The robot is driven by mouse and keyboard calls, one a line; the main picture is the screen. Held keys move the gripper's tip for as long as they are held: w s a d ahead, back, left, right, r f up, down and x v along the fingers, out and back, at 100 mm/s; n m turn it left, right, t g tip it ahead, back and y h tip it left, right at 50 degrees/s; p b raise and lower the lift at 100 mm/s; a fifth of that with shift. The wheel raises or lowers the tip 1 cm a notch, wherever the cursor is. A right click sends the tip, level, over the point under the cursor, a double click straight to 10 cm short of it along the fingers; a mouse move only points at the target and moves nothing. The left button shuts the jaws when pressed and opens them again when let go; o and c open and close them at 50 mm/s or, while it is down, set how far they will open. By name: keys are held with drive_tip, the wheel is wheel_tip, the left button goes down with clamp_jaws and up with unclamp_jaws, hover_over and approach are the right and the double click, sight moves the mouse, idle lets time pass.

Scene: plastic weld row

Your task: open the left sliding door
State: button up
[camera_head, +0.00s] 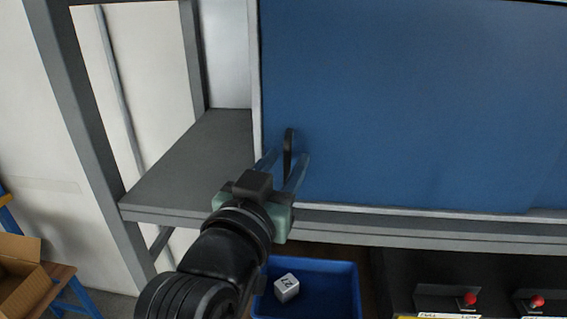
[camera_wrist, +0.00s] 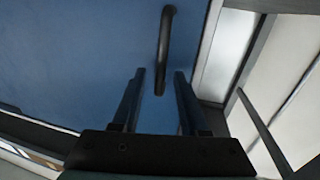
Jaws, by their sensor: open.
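The blue sliding door (camera_head: 400,100) fills the upper right of the head view, with a pale edge strip on its left side. A black upright bar handle (camera_head: 288,146) sits near the door's lower left corner. The handle also shows in the wrist view (camera_wrist: 165,42). My gripper (camera_head: 289,159) is open at the handle, its two fingers on either side of the bar. In the wrist view, the handle's end lies between the fingertips (camera_wrist: 160,74); I cannot tell whether either finger touches it.
Left of the door, the grey shelf (camera_head: 190,165) is exposed and looks empty, with grey frame posts around it. Below are a blue bin (camera_head: 335,290) holding a white marked cube (camera_head: 286,287), and red buttons (camera_head: 468,299). A cardboard box (camera_head: 20,280) stands at lower left.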

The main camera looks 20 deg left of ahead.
clamp_jaws()
idle(1.4)
